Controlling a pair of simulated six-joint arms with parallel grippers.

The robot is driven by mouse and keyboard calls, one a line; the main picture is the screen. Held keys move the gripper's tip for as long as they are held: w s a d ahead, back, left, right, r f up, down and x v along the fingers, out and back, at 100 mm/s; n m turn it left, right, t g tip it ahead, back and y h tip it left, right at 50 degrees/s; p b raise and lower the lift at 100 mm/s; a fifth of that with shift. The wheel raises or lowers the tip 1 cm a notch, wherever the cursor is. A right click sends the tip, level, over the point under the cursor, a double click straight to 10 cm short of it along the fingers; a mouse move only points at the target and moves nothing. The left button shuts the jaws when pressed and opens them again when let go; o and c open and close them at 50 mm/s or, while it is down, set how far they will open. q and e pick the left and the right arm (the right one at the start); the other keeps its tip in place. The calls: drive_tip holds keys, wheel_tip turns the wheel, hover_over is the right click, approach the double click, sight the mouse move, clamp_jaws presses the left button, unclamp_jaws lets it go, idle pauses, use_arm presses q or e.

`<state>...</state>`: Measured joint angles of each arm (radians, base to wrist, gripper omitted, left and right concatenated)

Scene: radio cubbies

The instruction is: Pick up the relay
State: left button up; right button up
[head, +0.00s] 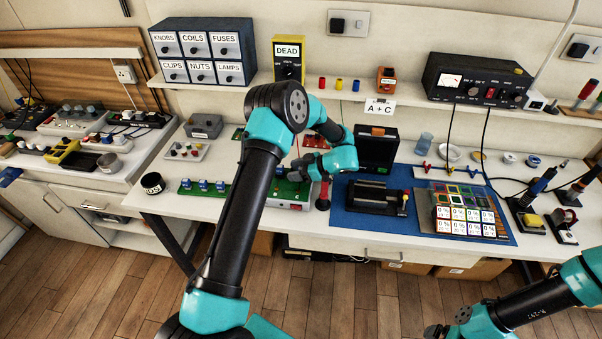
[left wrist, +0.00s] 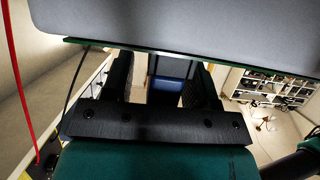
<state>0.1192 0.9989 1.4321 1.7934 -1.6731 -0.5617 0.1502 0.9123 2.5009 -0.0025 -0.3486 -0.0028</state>
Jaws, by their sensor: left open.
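Several small blue blocks that look like relays (head: 203,185) stand in a row on a long green board (head: 247,193) at the front of the bench, left of the blue mat. I cannot tell which one the task means. My left gripper (head: 298,174) is over the board's right end, and its arm hides part of the board. In the left wrist view the left gripper's dark fingers (left wrist: 165,85) stand apart, with a blue thing (left wrist: 172,90) visible between them; I cannot tell whether it is a relay. My right gripper (head: 436,330) is partly cut off at the bottom edge, right of centre.
A blue mat (head: 345,218) holds a black device (head: 378,198) and a panel of coloured squares and white cards (head: 465,212). Behind them stands an open black case (head: 377,148). A labelled drawer cabinet (head: 203,50) and a power supply (head: 475,82) sit on the shelf above.

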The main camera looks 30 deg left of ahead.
use_arm(q)
clamp_jaws()
idle(0.3)
wheel_tip(320, 180, up, 10)
idle(0.6)
idle(0.3)
